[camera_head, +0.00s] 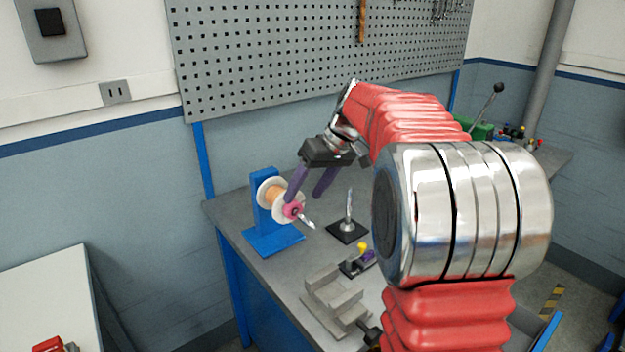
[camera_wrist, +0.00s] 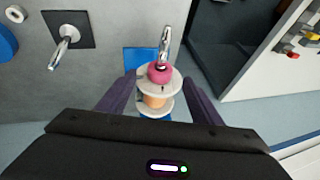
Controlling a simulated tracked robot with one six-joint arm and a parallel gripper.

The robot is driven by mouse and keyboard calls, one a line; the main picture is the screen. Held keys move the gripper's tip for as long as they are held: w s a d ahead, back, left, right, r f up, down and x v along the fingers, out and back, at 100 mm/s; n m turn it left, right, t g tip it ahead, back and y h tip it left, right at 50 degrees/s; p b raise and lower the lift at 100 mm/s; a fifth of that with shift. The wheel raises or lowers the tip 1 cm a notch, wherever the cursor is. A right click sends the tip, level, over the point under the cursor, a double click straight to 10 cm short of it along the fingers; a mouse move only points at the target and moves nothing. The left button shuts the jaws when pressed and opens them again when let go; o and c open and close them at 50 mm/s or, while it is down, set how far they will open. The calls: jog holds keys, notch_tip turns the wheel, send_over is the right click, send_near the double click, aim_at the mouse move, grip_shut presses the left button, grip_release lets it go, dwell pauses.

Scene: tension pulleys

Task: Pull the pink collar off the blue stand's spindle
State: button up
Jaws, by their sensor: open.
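The blue stand (camera_head: 265,212) stands on the grey workbench near its left edge. A spool (camera_head: 270,192) with white flanges and an orange middle sits on its spindle (camera_head: 307,222). The pink collar (camera_head: 293,210) is on the spindle in front of the spool. In the wrist view, the pink collar (camera_wrist: 159,72) and the spool (camera_wrist: 157,100) lie between the two purple fingers, with the metal spindle tip (camera_wrist: 165,40) beyond. My gripper (camera_head: 311,188) is open, with a gap visible on both sides of the spool in the wrist view (camera_wrist: 158,85).
A black base with an upright metal spindle (camera_head: 348,226) stands right of the blue stand. A small dark part with a yellow knob (camera_head: 361,252) and a grey stepped block (camera_head: 335,299) lie nearer the front. A pegboard (camera_head: 320,55) is behind the bench.

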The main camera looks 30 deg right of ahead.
aim_at(297, 206)
jog(key=shift+x, duration=2.75)
jog(key=shift+c, duration=0.5)
jog(key=c, duration=1.1)
